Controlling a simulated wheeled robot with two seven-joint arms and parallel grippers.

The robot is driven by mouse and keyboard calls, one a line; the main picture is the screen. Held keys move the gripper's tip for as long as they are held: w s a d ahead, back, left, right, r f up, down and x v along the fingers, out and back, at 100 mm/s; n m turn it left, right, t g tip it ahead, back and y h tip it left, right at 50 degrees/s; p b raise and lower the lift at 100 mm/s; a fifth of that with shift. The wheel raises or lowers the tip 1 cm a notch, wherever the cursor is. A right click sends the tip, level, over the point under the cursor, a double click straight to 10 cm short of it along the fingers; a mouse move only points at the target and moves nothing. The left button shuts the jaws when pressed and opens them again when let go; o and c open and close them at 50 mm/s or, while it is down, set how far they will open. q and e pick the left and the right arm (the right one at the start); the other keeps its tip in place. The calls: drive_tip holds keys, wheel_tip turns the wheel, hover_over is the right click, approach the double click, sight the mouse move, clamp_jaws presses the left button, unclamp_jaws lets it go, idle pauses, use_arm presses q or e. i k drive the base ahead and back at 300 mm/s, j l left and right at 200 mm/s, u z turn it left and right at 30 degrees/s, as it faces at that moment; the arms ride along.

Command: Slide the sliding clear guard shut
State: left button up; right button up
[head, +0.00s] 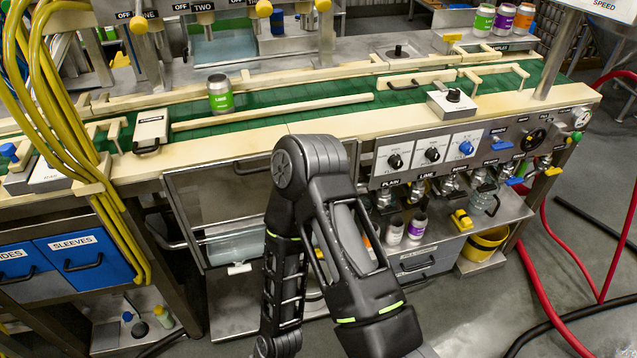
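I cannot tell for certain which panel is the sliding clear guard. A clear, bluish panel (235,246) shows in the open bay under the conveyor bench, with a white tab (239,268) at its lower edge. Another clear panel (215,50) stands behind the conveyor below the sign TWO. One of my dark arms, bent at the elbow, stands in front of the bench and hides part of the bay's right side. Neither of my grippers shows, so what they hold cannot be seen.
A can with a green label (220,94) stands on the green conveyor (300,112). A control panel (440,150) with knobs is at the right of the bench front. Blue drawers (72,258) and yellow hoses (60,110) are at left. Red hoses (560,240) hang at right.

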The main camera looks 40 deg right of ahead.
sight(238, 190)
drive_tip(key=z, duration=1.1)
